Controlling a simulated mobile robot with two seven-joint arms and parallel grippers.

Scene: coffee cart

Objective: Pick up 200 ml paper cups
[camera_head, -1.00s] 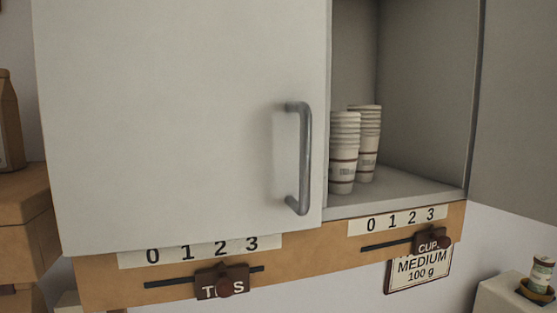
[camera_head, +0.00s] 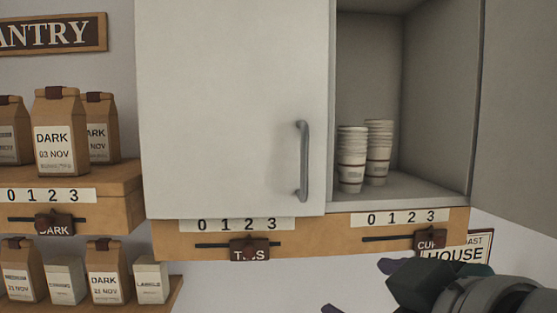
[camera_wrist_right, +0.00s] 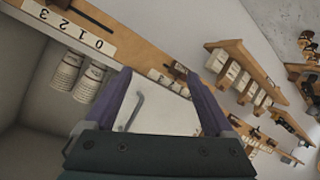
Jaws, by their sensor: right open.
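Two stacks of white paper cups with brown bands stand side by side in the open right part of the wall cabinet. The front stack (camera_head: 351,160) is at the left and the other stack (camera_head: 378,150) is just behind it to the right. In the right wrist view two cup stacks (camera_wrist_right: 67,73) show at the upper left. My right gripper (camera_head: 362,285) is at the lower right of the head view, below the cabinet and apart from the cups. In the right wrist view its two purple fingers (camera_wrist_right: 160,82) are spread with nothing between them. My left gripper is out of view.
A closed white door (camera_head: 230,110) with a grey handle (camera_head: 302,160) covers the left part of the cabinet. An open door (camera_head: 520,110) stands at the right. Sliders marked 0 to 3 (camera_head: 405,217) run below. Coffee bags (camera_head: 62,130) fill shelves at the left.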

